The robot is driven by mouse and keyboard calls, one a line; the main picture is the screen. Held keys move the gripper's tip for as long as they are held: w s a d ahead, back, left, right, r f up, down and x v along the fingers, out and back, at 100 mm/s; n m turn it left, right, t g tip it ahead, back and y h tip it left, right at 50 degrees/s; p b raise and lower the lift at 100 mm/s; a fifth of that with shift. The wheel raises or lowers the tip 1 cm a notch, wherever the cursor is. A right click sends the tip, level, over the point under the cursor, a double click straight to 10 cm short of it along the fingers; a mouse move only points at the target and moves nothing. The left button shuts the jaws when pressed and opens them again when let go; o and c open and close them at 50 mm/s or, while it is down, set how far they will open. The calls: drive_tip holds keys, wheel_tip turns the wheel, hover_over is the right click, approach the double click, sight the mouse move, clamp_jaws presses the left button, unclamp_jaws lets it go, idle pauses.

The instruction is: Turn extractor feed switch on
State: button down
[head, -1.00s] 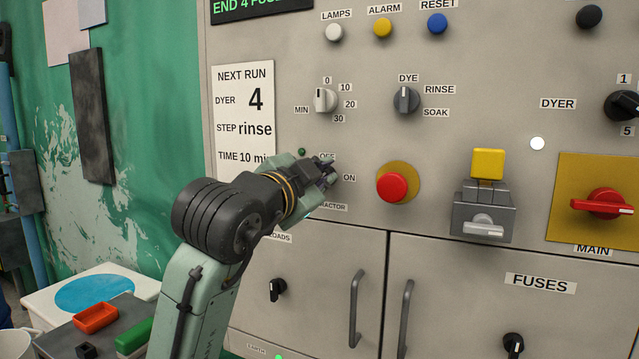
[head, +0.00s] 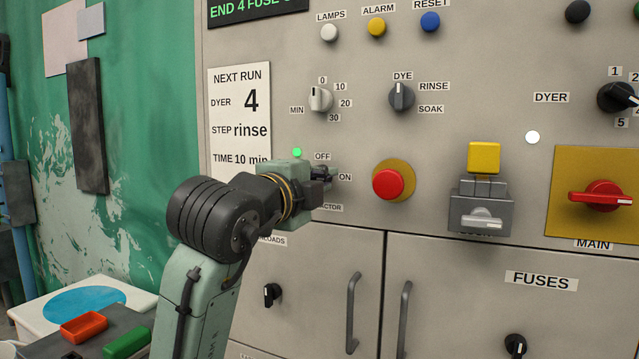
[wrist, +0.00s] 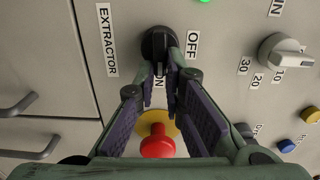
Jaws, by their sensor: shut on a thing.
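The extractor feed switch (wrist: 157,45) is a black rotary knob on the grey panel, between the EXTRACTOR and OFF labels in the wrist view. My gripper (wrist: 165,88) is shut on its handle, which points toward the ON label. In the head view my gripper (head: 325,175) is at the panel beside the OFF and ON labels, and it hides most of the switch. A small green lamp (head: 297,152) above the switch is lit; it also shows at the top of the wrist view (wrist: 205,1).
A red push button (head: 388,184) on a yellow disc sits just right of my gripper. The minutes knob (head: 319,98) and dye knob (head: 401,96) are above. Cabinet doors with upright handles (head: 353,312) lie below. A grey lever block (head: 481,207) stands out further right.

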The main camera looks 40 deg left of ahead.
drive_tip(key=shift+m, duration=0.3)
drive_tip(key=c, duration=1.7)
unclamp_jaws()
drive_tip(key=v, duration=1.2)
drive_tip(key=shift+d, duration=0.1)
